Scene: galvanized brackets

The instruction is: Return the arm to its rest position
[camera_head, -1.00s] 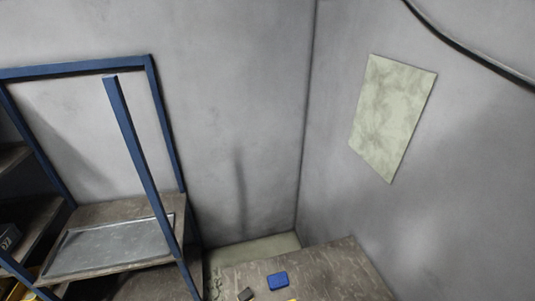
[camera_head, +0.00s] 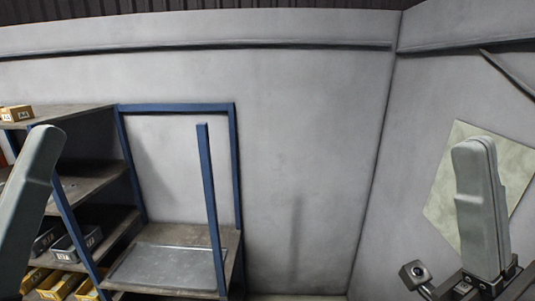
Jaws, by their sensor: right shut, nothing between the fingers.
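My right gripper (camera_head: 476,150) stands upright at the right edge of the head view. Its two grey-green fingers are together, with nothing held between them. Part of my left gripper (camera_head: 36,160), a similar grey-green finger, rises at the left edge in front of the shelves. Only one finger shape shows there, so I cannot tell whether it is open. Neither gripper visibly touches anything.
A shelf rack with blue posts (camera_head: 208,190) stands at the left. A grey metal tray (camera_head: 170,268) lies on its lower shelf. Grey bins (camera_head: 75,246) and yellow bins (camera_head: 60,285) sit farther left. A pale sheet (camera_head: 447,190) hangs on the right wall.

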